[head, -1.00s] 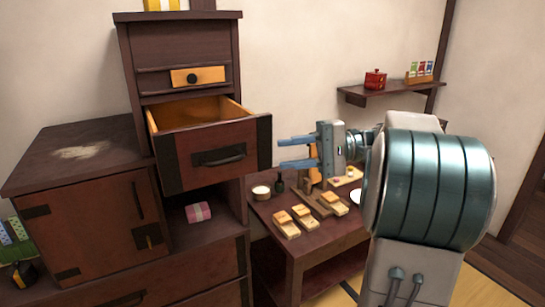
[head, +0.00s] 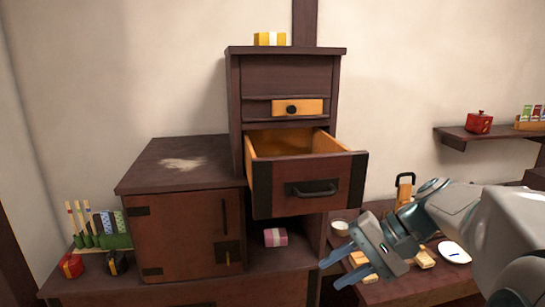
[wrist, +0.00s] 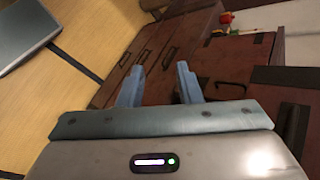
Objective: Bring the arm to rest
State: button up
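My gripper (head: 337,259) is at the lower right of the head view, in front of the low table and to the right of the cabinet. Its two blue fingers are spread apart with nothing between them. In the wrist view its fingers (wrist: 157,88) are also apart and empty, pointing towards dark wooden drawer fronts. My arm reaches in from the right edge of the head view, bent and hanging in the air.
A stepped wooden cabinet (head: 185,225) has an open, seemingly empty drawer (head: 310,187) near my gripper. The low table (head: 405,291) holds wooden pieces and a white plate (head: 454,252). A pink box (head: 275,237) sits in a cabinet niche. A wall shelf (head: 458,138) is at right.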

jog(key=s+d+f+n+t+h, duration=0.2)
jog(key=s+f+n+h, duration=0.2)
jog(key=s+f+h, duration=0.5)
jog(key=shift+f+n+h, duration=0.3)
jog(key=shift+f+n, duration=0.1)
jog(key=shift+f, duration=0.05)
jog(key=shift+d, duration=0.1)
